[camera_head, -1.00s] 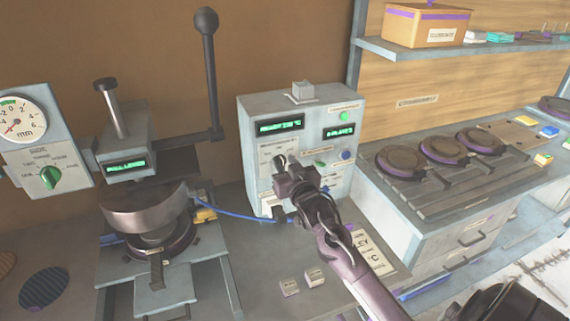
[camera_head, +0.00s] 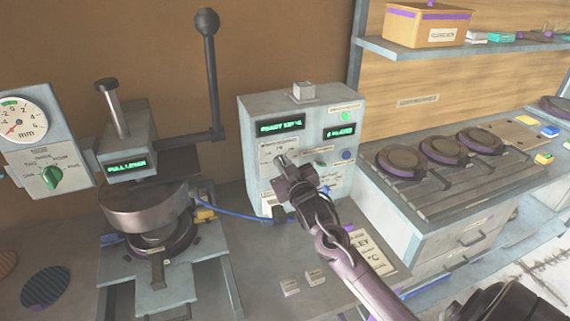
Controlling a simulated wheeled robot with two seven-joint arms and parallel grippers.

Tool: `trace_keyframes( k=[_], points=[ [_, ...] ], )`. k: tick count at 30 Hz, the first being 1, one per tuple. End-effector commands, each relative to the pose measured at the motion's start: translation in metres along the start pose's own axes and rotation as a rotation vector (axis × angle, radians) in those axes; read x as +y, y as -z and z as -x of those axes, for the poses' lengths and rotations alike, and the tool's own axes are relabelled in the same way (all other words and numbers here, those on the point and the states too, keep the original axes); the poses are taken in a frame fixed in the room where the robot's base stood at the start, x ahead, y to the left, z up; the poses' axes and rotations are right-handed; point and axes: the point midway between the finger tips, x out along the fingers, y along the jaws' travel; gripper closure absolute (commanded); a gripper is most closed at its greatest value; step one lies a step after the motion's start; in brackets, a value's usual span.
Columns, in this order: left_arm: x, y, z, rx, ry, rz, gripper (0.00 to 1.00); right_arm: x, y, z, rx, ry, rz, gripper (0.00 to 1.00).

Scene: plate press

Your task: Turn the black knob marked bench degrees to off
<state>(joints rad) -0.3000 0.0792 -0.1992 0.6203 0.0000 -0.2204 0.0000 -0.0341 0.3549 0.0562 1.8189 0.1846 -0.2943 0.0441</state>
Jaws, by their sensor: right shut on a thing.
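The grey control box (camera_head: 257,107) stands at the back of the bench, with two lit green displays on its front. My right gripper (camera_head: 283,163) is at the left middle of this front panel, its arm reaching in from the lower right. It is shut on the black knob there, which the fingers largely hide. The knob's marking and pointer cannot be read. My left gripper is not in view.
Green (camera_head: 320,163) and blue (camera_head: 346,155) buttons sit close to the right of my gripper. A press with a tall black-knobbed lever (camera_head: 211,80) stands to the left. A blue cable (camera_head: 240,215) runs between them.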

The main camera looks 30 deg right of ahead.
Motion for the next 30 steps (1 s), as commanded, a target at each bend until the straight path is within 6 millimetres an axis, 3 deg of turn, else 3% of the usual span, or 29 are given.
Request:
trace_keyframes(
  k=[30],
  points=[
    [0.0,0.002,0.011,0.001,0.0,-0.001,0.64,-0.015,-0.007,0.0,0.0,0.001,0.963,1.0]
  ],
)
